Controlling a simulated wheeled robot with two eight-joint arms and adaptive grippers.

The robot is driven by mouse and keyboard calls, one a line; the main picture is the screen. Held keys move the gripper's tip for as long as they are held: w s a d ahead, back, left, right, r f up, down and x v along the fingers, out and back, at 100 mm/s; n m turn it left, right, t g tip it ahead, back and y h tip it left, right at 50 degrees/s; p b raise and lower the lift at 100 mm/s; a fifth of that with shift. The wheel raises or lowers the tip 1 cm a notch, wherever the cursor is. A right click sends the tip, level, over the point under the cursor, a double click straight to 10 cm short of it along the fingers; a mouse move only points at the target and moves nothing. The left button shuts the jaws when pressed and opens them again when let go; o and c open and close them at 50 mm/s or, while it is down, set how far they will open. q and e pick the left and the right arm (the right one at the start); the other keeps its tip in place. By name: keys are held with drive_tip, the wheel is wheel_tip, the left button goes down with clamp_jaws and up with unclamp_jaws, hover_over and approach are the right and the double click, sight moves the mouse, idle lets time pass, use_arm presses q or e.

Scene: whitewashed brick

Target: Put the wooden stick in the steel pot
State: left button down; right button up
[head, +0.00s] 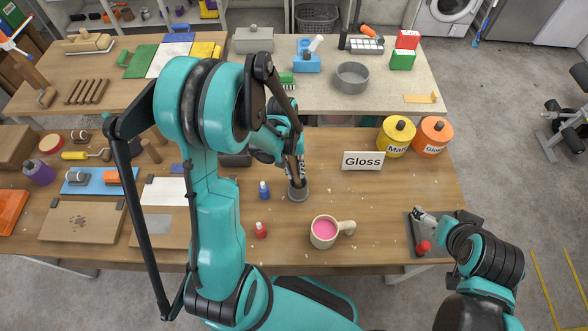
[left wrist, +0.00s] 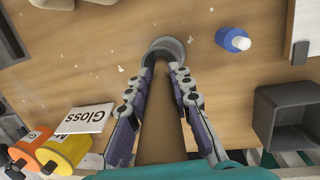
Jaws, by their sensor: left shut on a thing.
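The wooden stick (left wrist: 160,128) runs between the fingers of my left gripper (head: 297,178), which is shut on it. It also shows in the left wrist view (left wrist: 160,88). The small grey steel pot (head: 298,195) stands on the front table, right below the fingertips. In the left wrist view the pot (left wrist: 178,46) lies at the far end of the stick, and the stick's end overlaps its opening. How deep that end is, I cannot tell. My right gripper (head: 420,214) is at the table's right front, above a dark grey plate; its jaw opening is unclear.
A blue bottle (head: 264,190) and a red bottle (head: 260,230) stand left of the pot. A mug of pink paint (head: 324,232) is in front. A "Gloss" sign (head: 362,161), a yellow can (head: 396,136) and an orange can (head: 433,137) stand behind right.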

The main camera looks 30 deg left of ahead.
use_arm(q)
drive_tip(key=shift+f, duration=0.3)
drive_tip(key=c, duration=1.3)
unclamp_jaws()
drive_tip(key=shift+o, duration=0.2)
drive_tip(key=shift+r, duration=0.15)
drive_tip(key=r, duration=0.4)
drive_tip(key=a+r, duration=0.1)
drive_tip(key=r, duration=0.2)
drive_tip(key=a+r, duration=0.1)
drive_tip(key=r, duration=0.3)
drive_tip(key=shift+w+r, duration=0.3)
drive_tip(key=shift+w, duration=0.05)
drive_tip(key=shift+s+d+t+b, duration=0.2)
drive_tip(key=shift+d+t+b, duration=0.1)
drive_tip(key=shift+b, duration=0.25)
drive_tip(key=s+d+f+m+t+y+b, duration=0.2)
drive_tip(key=s+d+m+t+b, duration=0.2)
drive_tip(key=s+t+b, duration=0.3)
drive_tip(key=shift+s+d+f+m+b, duration=0.3)
drive_tip(key=shift+d+f+m+b, duration=0.1)
drive_tip(key=shift+d+b, duration=0.45)
